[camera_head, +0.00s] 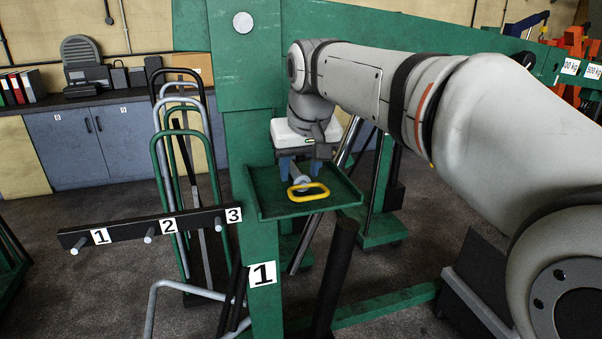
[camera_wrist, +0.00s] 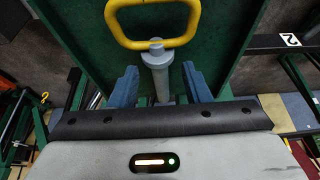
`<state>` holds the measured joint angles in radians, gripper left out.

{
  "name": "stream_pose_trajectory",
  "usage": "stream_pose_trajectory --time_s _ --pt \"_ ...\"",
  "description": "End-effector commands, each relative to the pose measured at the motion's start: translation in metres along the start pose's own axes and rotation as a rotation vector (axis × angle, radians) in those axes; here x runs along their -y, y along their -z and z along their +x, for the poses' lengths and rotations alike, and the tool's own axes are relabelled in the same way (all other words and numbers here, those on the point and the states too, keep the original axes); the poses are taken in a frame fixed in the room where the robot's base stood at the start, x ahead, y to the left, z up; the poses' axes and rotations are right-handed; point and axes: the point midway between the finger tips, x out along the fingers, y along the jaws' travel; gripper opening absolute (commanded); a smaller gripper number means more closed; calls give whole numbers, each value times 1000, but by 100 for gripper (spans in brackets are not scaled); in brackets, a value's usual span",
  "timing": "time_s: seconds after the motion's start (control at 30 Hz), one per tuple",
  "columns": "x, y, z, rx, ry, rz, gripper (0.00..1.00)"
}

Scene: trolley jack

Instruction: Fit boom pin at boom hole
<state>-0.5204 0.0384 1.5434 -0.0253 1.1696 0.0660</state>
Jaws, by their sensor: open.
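The boom pin, a grey shaft (camera_head: 299,181) with a yellow loop handle (camera_head: 308,192), lies in the green tray (camera_head: 264,203). My gripper (camera_head: 299,172) is above the tray, pointing down. In the wrist view the blue fingers of my gripper (camera_wrist: 158,84) are apart, one on each side of the pin's grey shaft (camera_wrist: 157,62), with visible gaps. The yellow handle (camera_wrist: 152,42) lies beyond the fingertips. A pale round spot (camera_head: 243,22) shows high on the green post; I cannot tell whether it is the boom hole.
The green post (camera_head: 262,150) stands beside the tray. A black bar (camera_head: 130,233) with pegs numbered 1 to 3 sticks out left of it. The green boom (camera_head: 400,35) runs behind my arm to the right. Tube frames (camera_head: 178,130) stand at left.

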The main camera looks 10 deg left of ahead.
Motion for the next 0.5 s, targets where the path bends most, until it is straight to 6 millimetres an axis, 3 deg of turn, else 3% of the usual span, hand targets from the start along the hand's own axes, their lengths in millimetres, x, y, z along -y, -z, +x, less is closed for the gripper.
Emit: stream_pose_trajectory --time_s 0.13,0.37,0.5 --pt "-2 0 14 -2 -1 2 43" --pt "-2 0 16 -4 -1 3 43" --pt "-3 0 16 -4 -1 3 33"
